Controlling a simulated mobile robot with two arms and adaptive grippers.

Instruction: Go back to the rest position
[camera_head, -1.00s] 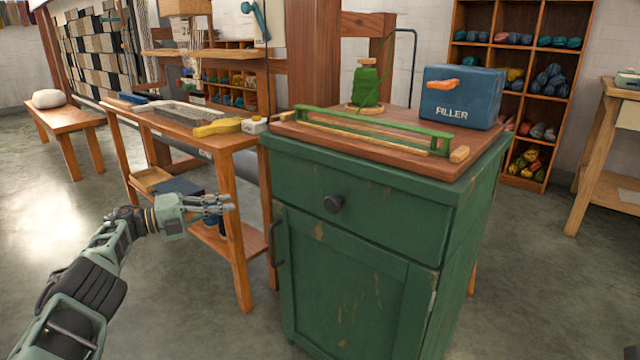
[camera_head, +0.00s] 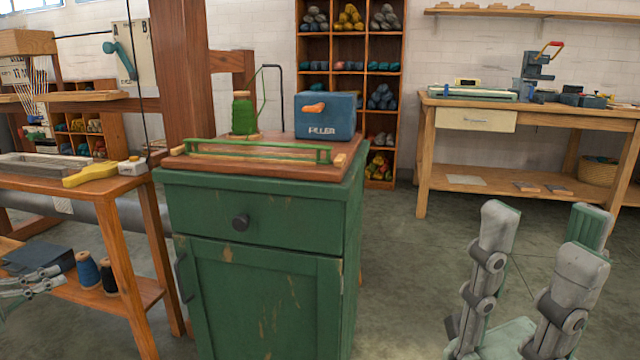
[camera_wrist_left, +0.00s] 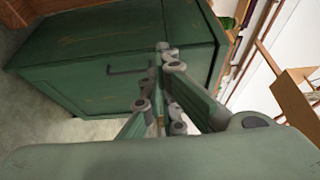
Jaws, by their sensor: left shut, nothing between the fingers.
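My left gripper (camera_head: 45,280) shows at the left edge in the head view, in front of the lower shelf of the wooden bench. Its fingers are together and it holds nothing. In the left wrist view its fingers (camera_wrist_left: 160,105) meet in front of the green cabinet (camera_wrist_left: 110,60), whose dark handle lies just behind them. My right gripper (camera_head: 546,235) is at the lower right of the head view. Its grey fingers point up and stand well apart, with nothing between them. The green cabinet (camera_head: 262,300) stands between the two grippers in the head view.
A blue filler box (camera_head: 325,115), a green yarn cone (camera_head: 244,114) and a green-railed frame (camera_head: 255,152) are on the cabinet top. Yarn cones (camera_head: 88,270) stand on the bench's lower shelf (camera_head: 140,290). A worktable (camera_head: 560,115) stands at right. Floor right of the cabinet is clear.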

